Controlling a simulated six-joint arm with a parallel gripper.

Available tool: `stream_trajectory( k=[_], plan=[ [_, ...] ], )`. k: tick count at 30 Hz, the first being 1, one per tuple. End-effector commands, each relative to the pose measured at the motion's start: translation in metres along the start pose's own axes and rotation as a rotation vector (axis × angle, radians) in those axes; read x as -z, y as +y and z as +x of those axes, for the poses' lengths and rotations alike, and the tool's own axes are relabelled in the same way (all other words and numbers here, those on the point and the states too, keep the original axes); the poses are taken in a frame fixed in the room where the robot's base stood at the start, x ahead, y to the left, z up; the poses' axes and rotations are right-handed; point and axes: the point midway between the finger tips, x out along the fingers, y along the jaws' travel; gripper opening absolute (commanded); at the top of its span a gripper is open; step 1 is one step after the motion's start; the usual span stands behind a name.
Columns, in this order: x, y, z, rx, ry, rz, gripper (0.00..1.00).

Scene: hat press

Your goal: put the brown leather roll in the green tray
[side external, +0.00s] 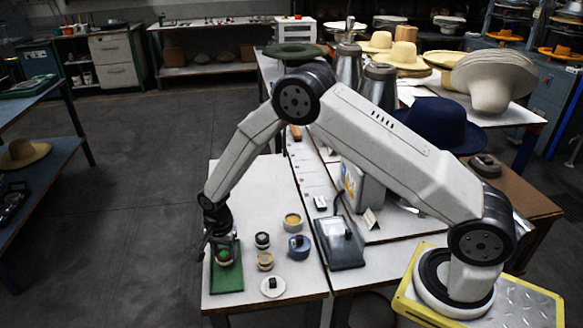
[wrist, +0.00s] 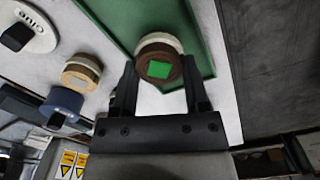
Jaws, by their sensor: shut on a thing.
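The brown leather roll (wrist: 160,69) shows between my fingers in the wrist view, with a green square on its near end. A cream round part shows just behind it; I cannot tell whether it belongs to the roll or is a separate thing. My gripper (wrist: 159,72) is shut on the roll, one finger on each side. The green tray (side external: 228,284) lies at the left of the white table in the side view. My gripper (side external: 222,248) points down over this tray with the roll. I cannot tell whether the roll touches the tray.
A tan roll (side external: 265,261), a white disc with a black knob (side external: 272,287), a blue round piece (side external: 299,248) and a yellow-topped cup (side external: 292,222) stand right of the tray. A grey device (side external: 340,245) is farther right. The table's left edge is close to the tray.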

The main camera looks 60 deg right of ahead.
Motion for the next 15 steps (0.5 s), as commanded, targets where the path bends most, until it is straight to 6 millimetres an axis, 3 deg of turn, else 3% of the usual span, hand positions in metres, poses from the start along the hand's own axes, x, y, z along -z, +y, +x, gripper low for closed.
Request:
stream_trajectory(
  k=[4,15],
  plan=[
    [-0.0001,0.0002,0.0092,0.0,0.0,0.0,0.01],
    [-0.0001,0.0003,0.0115,0.0,0.0,0.0,0.01]
  ],
)
